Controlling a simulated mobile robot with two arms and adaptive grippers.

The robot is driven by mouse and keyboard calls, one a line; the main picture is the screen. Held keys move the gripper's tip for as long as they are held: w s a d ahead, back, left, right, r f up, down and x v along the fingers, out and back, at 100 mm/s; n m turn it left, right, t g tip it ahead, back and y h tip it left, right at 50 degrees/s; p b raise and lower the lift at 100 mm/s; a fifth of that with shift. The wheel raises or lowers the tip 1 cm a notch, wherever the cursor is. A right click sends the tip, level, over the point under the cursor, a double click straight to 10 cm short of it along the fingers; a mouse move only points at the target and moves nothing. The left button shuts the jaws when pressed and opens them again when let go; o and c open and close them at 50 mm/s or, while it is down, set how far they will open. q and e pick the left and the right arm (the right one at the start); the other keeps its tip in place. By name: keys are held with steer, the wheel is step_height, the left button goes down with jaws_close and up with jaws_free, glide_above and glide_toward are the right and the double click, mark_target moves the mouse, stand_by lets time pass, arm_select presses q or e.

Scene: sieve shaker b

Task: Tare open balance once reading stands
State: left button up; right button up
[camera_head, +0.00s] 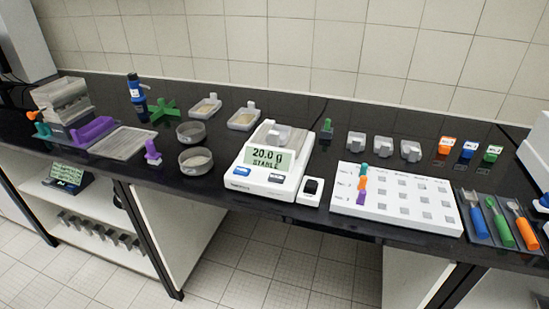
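A white balance (239,181) stands near the front edge of the bench, in the middle. Its green display (266,160) reads 20.0 g and STABLE. Two blue keys sit below it, a left key (241,172) and a right key (276,178); their labels are too small to read. A grey piece (279,137) is on the pan area behind the display. A small white box with a black top (311,188) stands at the balance's right side. Neither of my grippers is in view.
Two round sieves (195,160) stand left of the balance. A white board (390,214) with several square pads lies to its right, beside a tray (471,197) of coloured-handled tools. Grey holders and coloured containers stand behind the board. A shelf (108,222) is below left.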

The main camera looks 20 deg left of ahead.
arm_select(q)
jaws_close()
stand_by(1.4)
